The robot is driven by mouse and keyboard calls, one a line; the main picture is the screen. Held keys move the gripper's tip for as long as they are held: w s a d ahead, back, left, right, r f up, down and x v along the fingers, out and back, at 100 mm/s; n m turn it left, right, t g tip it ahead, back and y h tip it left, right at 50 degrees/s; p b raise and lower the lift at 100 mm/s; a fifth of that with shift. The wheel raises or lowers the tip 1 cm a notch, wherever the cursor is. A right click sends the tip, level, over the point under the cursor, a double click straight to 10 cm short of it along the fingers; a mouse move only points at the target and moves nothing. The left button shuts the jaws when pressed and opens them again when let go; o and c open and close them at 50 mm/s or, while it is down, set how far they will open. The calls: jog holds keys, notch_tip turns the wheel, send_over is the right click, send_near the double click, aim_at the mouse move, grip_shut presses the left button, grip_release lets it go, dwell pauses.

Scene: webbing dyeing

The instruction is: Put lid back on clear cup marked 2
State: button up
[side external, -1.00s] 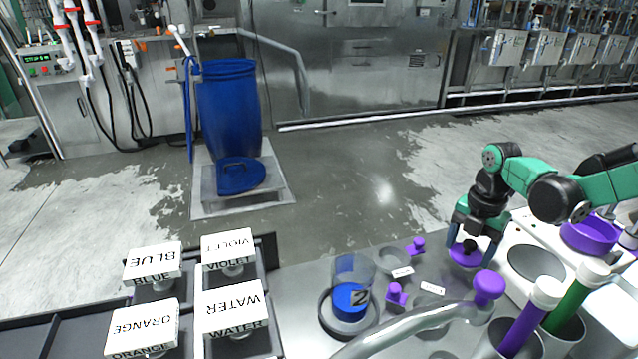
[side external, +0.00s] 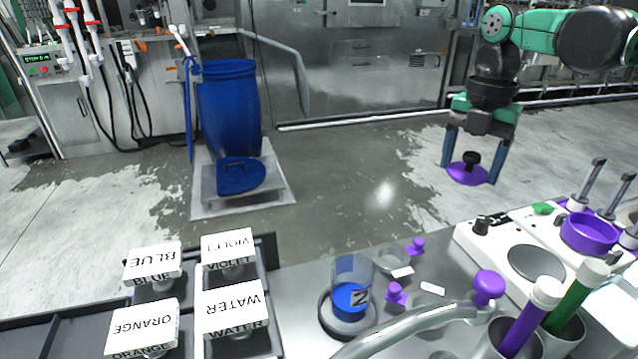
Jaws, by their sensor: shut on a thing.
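The clear cup marked 2 (side external: 352,270) stands upright and open in a dark round holder on the grey worktop, with blue liquid in its lower part. My gripper (side external: 472,170) is at the upper right, raised well above the worktop. Its two blue fingers are shut on a purple lid (side external: 463,179) with a black knob, which hangs level between them. The lid is up and to the right of the cup, clear of everything.
Small purple-knobbed pieces (side external: 396,293) and a clear dish (side external: 393,259) lie right of the cup. A curved metal pipe (side external: 420,318) crosses in front. A white hotplate unit (side external: 500,250) stands at right. Space above the cup is free.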

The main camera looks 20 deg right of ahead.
jog(key=a+f+n, duration=0.1)
jog(key=a, duration=0.4)
jog(key=s+a+f+n, duration=0.1)
jog(key=a+n, duration=0.1)
jog(key=a, duration=0.4)
jog(key=s+a+n, duration=0.1)
jog(key=a, duration=0.5)
jog(key=shift+f+n, duration=0.4)
jog(key=shift+a+f, duration=0.1)
jog(key=shift+f, duration=3.1)
jog(key=shift+f, duration=0.2)
jog(key=o, duration=1.2)
jog(key=shift+r, duration=0.1)
jog(key=shift+r, duration=3.45)
